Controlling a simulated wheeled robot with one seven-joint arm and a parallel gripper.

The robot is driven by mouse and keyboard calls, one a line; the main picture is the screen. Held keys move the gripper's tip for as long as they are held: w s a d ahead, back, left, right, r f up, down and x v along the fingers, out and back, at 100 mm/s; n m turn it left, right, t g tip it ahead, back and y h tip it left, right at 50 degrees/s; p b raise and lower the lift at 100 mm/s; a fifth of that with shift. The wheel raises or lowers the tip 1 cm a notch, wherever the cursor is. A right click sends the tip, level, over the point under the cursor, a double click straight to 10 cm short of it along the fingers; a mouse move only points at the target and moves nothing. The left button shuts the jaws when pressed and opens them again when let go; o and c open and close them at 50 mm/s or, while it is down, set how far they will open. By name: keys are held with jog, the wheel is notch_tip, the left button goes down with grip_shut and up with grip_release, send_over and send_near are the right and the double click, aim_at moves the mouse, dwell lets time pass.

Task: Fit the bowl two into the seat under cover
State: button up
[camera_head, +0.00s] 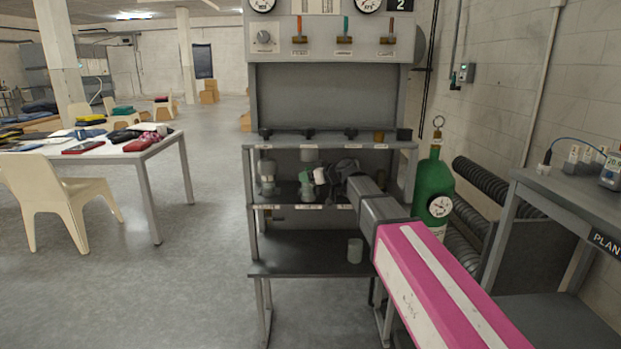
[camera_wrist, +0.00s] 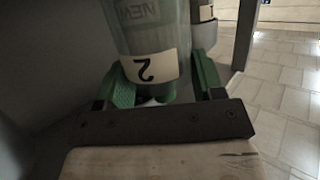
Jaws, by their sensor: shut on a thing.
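Bowl two (camera_wrist: 155,35), a pale green translucent cup with a white label reading 2 and the word NEW, is between the green fingers of my gripper (camera_wrist: 163,82) in the wrist view. The fingers are shut on its sides. In the head view my gripper (camera_head: 318,177) is at the rack's middle shelf, with the greenish bowl (camera_head: 304,189) at its left side. A grey cover (camera_head: 309,155) shows just above the bowl under the upper ledge. The seat itself and any gap between it and the bowl's rim cannot be made out.
A filter unit with a bowl (camera_head: 267,180) hangs left of my gripper. A loose pale cup (camera_head: 355,250) stands on the lower shelf (camera_head: 300,255). A green gas cylinder (camera_head: 433,187) stands right of the rack. In the wrist view another labelled cylinder (camera_wrist: 206,12) is close behind bowl two.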

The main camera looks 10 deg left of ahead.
jog(key=shift+w+a+f, duration=0.1)
jog(key=shift+w+a, duration=0.1)
jog(key=shift+w, duration=0.75)
jog(key=shift+w+a+r, duration=0.1)
jog(key=shift+w+a, duration=0.15)
jog(key=shift+w, duration=0.65)
jog(key=shift+w+a+f, duration=0.1)
jog(key=shift+w+a, duration=0.1)
jog(key=shift+w, duration=0.75)
jog(key=shift+w+f, duration=0.15)
jog(key=shift+f, duration=0.05)
jog(key=o, duration=1.5)
jog(key=v, duration=1.1)
jog(key=shift+a, duration=0.1)
jog(key=shift+f, duration=0.1)
